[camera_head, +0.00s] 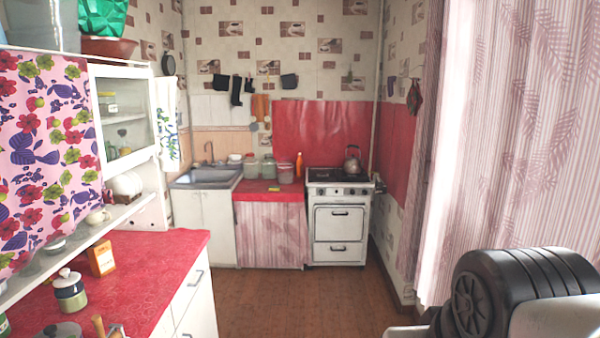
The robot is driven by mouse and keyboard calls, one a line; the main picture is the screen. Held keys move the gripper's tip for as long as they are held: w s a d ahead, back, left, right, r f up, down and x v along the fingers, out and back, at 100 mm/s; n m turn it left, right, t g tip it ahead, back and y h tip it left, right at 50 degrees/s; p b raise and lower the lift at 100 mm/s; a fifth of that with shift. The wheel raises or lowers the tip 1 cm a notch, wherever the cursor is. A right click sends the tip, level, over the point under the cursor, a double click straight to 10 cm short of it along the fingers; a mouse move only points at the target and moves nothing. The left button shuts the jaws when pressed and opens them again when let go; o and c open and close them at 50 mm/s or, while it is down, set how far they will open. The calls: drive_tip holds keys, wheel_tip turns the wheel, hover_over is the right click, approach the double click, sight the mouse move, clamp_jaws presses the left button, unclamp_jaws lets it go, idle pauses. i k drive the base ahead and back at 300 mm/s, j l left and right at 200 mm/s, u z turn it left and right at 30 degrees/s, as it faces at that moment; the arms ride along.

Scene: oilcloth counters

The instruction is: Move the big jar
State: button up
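Several glass jars stand on the far red counter between the sink and the stove. The right one, a wide jar (285,173) with a light lid, looks the biggest of them. A jar (268,167) stands to its left, and another jar (251,168) stands nearer the sink. A lidded jar (70,292) with a pale top and dark band stands on the near red counter at lower left. I cannot tell for certain which is the big jar. My gripper is not in view; a black and white part of my arm shows at lower right, far from the jars.
The near red counter (150,262) also holds an orange box (101,258). A sink (208,176) and a white stove (338,222) with a kettle (353,160) flank the far counter. An orange bottle (299,165) stands beside the jars. The brown floor (300,305) between is clear.

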sight(284, 168)
drive_tip(key=i, duration=3.35)
drive_tip(key=i+j, duration=0.1)
drive_tip(key=i, duration=0.4)
drive_tip(key=i+j, duration=0.1)
drive_tip(key=i, duration=0.4)
drive_tip(key=i+j, duration=0.1)
drive_tip(key=i, duration=0.45)
drive_tip(key=i+j, duration=0.2)
drive_tip(key=i, duration=0.25)
drive_tip(key=i+j, duration=0.25)
drive_tip(key=i, duration=0.15)
drive_tip(key=i+j, duration=0.2)
drive_tip(key=i, duration=0.25)
drive_tip(key=i+j, duration=0.25)
drive_tip(key=i, duration=0.2)
